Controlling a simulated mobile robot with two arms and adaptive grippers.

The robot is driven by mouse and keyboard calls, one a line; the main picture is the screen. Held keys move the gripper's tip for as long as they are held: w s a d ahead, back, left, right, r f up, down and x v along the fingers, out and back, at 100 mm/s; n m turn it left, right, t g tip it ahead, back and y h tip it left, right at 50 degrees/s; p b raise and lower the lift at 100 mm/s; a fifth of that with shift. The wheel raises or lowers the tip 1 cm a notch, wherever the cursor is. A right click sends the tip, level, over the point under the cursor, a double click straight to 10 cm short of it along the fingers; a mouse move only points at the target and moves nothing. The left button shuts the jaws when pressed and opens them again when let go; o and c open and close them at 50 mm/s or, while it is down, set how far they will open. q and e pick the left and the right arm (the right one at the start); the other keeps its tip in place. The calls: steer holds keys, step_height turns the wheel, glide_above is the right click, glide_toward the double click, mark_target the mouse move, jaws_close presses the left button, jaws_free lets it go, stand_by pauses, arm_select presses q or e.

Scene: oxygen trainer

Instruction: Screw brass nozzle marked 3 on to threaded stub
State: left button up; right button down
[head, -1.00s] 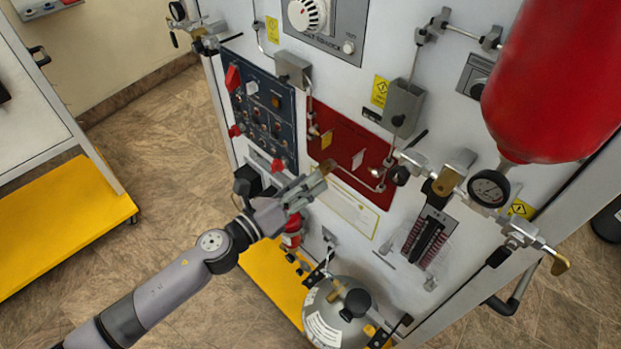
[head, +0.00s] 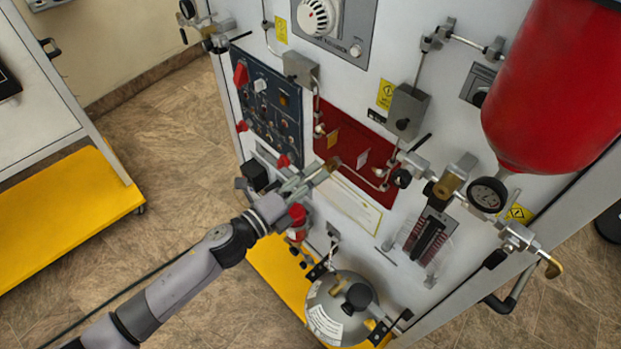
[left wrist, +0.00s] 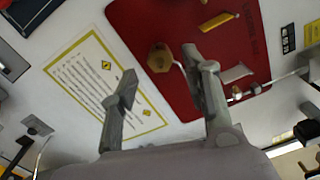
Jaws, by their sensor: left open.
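A hexagonal brass piece, which looks like the nozzle (left wrist: 159,57), sits at the lower-left edge of the red panel (left wrist: 225,90) in the left wrist view. It also shows in the head view (head: 332,163) just past my left fingertips. No number on it is legible. A thin pale pipe runs close beside it; the threaded stub cannot be made out. My left gripper (head: 317,175) is open. Its fingers stand apart on either side of the brass piece in the wrist picture; I see no contact. My right gripper is not in view.
A bordered notice (left wrist: 105,82) lies left of the brass piece. Valves and a gauge (head: 488,194) stick out at the right, under a red cylinder (head: 550,95). Open floor (head: 165,150) lies left.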

arm_select(q)
steer(key=n+p, duration=0.1)
steer(key=n, duration=0.2)
steer(key=n+p, duration=0.1)
steer(key=n, duration=0.2)
steer(key=shift+n, duration=0.3)
steer(key=shift+r+p, duration=0.1)
steer(key=shift+p, duration=0.25)
